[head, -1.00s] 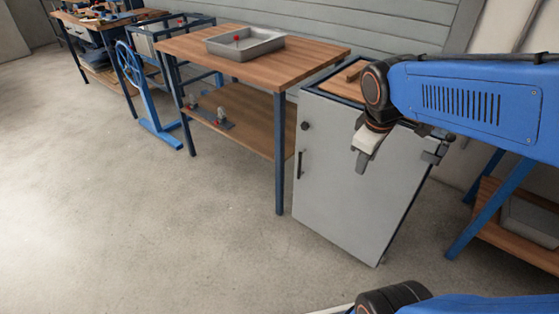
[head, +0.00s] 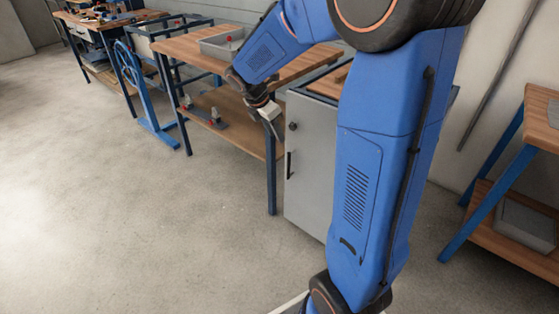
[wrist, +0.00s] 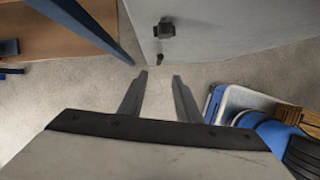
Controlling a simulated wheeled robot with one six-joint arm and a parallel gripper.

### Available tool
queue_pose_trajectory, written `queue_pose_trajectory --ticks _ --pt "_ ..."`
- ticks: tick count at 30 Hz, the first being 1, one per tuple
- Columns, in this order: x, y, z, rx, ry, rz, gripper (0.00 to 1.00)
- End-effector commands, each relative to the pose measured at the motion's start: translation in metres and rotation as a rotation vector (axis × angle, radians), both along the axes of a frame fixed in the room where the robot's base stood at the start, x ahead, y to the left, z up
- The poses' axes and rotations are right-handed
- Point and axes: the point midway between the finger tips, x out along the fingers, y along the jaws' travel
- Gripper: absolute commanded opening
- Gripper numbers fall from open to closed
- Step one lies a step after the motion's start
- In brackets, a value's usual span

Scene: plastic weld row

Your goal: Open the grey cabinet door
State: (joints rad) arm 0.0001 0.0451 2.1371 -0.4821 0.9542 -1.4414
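The grey cabinet door (head: 308,185) is shut at the front of the cabinet, with its right part hidden behind my arm. A dark upright handle (head: 289,165) is on its left side, and a round black knob (head: 292,126) sits above it. My gripper (head: 273,128) is just left of the knob, above the handle's height. In the wrist view the door (wrist: 235,25) fills the top right, with the black knob (wrist: 164,29) and the narrow end of the handle (wrist: 159,58) beyond the fingertips. My gripper (wrist: 158,78) is open there, with nothing between the fingers.
A wooden workbench (head: 180,45) with a blue leg (head: 271,175) stands close left of the cabinet, near my gripper. Another blue-legged table (head: 500,185) is at the right. The concrete floor (head: 130,240) in front is clear.

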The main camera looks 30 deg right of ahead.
Motion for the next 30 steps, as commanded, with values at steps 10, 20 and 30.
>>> queue_pose_trajectory --ticks 10,20,30 --pt "0.002 -0.017 -0.041 -0.001 0.005 0.001 0.31" --pt "0.005 -0.039 -0.095 0.000 0.005 -0.001 0.31" --pt "0.009 -0.059 -0.144 0.000 0.003 0.001 0.31"
